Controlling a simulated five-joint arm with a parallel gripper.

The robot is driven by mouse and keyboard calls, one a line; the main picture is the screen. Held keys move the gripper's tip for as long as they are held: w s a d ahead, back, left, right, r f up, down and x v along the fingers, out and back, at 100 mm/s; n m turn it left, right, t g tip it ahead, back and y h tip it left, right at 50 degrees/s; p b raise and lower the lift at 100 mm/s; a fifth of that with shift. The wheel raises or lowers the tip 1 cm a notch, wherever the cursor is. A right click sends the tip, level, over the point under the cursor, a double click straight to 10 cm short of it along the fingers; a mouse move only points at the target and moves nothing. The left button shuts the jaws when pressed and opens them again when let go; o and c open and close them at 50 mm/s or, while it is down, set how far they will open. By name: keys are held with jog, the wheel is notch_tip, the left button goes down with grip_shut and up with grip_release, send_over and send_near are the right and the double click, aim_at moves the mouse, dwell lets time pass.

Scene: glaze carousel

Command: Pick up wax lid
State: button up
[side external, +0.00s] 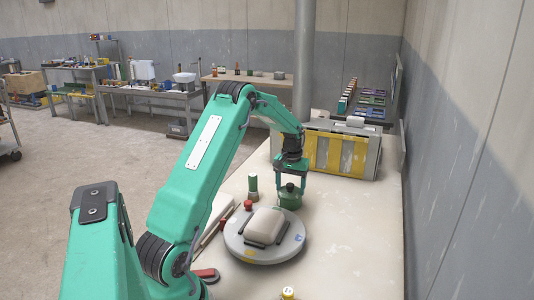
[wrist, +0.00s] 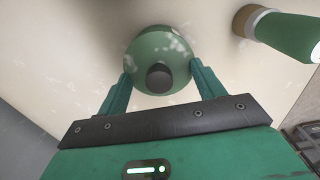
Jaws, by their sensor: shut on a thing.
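The wax lid (wrist: 160,45) shows in the wrist view as a round, dull green piece with pale worn patches and a dark round knob. My gripper (wrist: 160,72) has one finger on each side of it and is shut on it. In the side external view my gripper (side external: 291,175) points down over the dark green lid (side external: 289,192), behind the turntable. Whether the lid touches the table or a pot below it cannot be told.
A grey turntable (side external: 240,249) carries a pale block (side external: 266,225) in front of the lid. A green and white bottle (side external: 253,188) stands close to the left, with a red-topped piece (side external: 248,205) nearby. A yellow and grey rack (side external: 335,152) stands behind. The table's right side is clear.

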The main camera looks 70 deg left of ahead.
aim_at(291, 184)
jog(key=shift+r, duration=0.7)
notch_tip(291, 184, up, 2)
jog(key=shift+r, duration=0.25)
jog(key=w+d+r, duration=0.1)
jog(key=d+r, duration=0.5)
jog(key=d, duration=0.5)
jog(key=shift+d+r, duration=0.35)
jog(key=shift+r, duration=0.05)
